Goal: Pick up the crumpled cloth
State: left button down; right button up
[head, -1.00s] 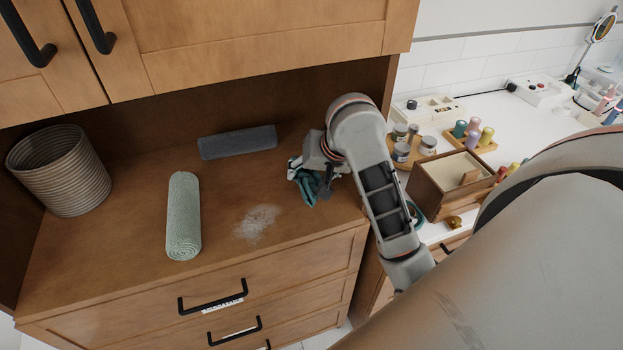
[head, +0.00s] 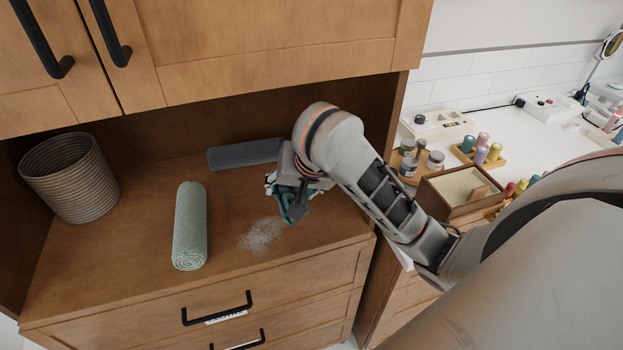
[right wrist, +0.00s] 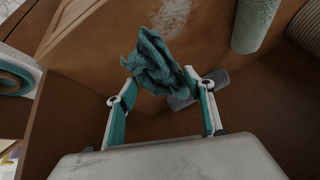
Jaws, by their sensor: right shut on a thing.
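The crumpled cloth (head: 292,205) is dark teal and bunched up. In the head view it hangs below my right gripper (head: 290,182), above the wooden counter and right of the pale dusty patch. The right wrist view shows the cloth (right wrist: 160,62) between the fingertips of my right gripper (right wrist: 160,85), which is shut on it. The arm hides part of the cloth in the head view. My left gripper is not in view.
On the wooden counter (head: 130,270) are a rolled green towel (head: 189,226), a ribbed basket (head: 70,178), a dark grey block (head: 243,155) and a pale powdery patch (head: 262,234). Upper cabinets (head: 260,45) overhang it. A wooden box (head: 445,200) and jars stand at right.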

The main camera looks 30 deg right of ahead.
jog(key=a, duration=1.2)
jog(key=shift+s+a, duration=0.2)
jog(key=shift+s, duration=0.15)
